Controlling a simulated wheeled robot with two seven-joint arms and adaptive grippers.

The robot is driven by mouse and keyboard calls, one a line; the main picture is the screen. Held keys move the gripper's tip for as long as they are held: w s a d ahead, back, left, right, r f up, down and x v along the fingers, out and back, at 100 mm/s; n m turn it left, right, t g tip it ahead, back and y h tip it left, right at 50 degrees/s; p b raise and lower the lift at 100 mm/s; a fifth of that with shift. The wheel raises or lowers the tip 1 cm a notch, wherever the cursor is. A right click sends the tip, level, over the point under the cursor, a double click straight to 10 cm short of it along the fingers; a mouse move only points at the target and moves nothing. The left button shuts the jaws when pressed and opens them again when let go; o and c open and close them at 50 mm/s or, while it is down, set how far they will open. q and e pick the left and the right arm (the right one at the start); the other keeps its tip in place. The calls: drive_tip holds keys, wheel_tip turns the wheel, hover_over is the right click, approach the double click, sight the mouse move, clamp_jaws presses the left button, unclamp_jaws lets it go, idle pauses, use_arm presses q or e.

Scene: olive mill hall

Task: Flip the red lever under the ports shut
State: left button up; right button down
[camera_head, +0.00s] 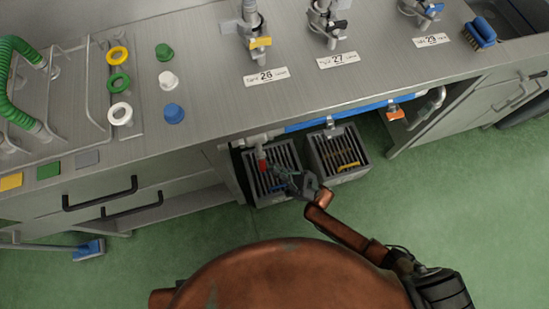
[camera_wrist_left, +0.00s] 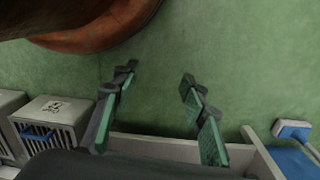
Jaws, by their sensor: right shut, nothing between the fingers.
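The small red lever (camera_head: 263,164) sits on a pale pipe fitting (camera_head: 261,140) under the front edge of the steel counter (camera_head: 205,95). My right gripper (camera_head: 277,174) is shut and empty, just right of and below the red lever. I cannot tell if its tips touch the lever. Coloured rings, such as the green ring (camera_head: 118,83), stand on the counter to the left. My left gripper (camera_wrist_left: 155,115) shows in the left wrist view with its two fingers wide apart and nothing between them.
Two grey slatted crates (camera_head: 285,152) (camera_head: 357,172) stand on the floor below the counter. A blue pipe (camera_head: 350,113) runs under the edge, with an orange handle (camera_head: 396,113) farther right. Closed drawers (camera_head: 150,192) lie left. A blue broom (camera_head: 89,249) rests on open green floor.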

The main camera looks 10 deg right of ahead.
use_arm(q)
drive_tip(key=shift+s+r, duration=0.15)
drive_tip(key=shift+s, duration=0.3)
use_arm(e)
drive_tip(key=d+r+v, duration=0.2)
drive_tip(key=v, duration=1)
drive_tip(key=shift+s, duration=0.3)
use_arm(q)
drive_tip(key=shift+w, duration=0.1)
use_arm(e)
drive_tip(key=shift+f, duration=0.1)
